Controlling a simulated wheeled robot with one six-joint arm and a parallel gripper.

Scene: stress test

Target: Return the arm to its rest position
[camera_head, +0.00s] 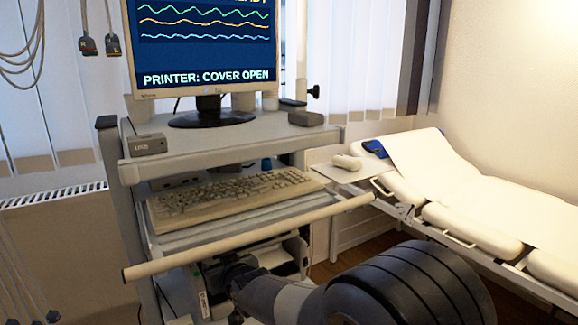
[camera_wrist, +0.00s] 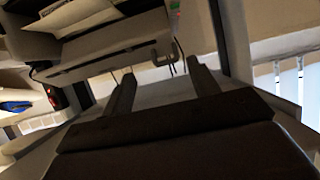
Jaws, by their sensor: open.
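My arm (camera_head: 400,290) comes in from the lower right of the head view and reaches left toward the lower part of a cart, below its front handle bar. The gripper end is small and dark there, and its fingers cannot be made out in that view. In the wrist view my gripper (camera_wrist: 161,78) is open, its two dark fingers spread apart with nothing held between them. A pale device (camera_wrist: 110,50) is just beyond the fingers in the wrist view. Whether the fingers touch it cannot be told.
The cart carries a monitor (camera_head: 205,45) reading "PRINTER: COVER OPEN", a keyboard (camera_head: 235,193) and a cream handle bar (camera_head: 245,238) above my arm's end. An examination couch (camera_head: 480,205) stands at right. A radiator (camera_head: 55,195) and hanging cables (camera_head: 28,45) are at left.

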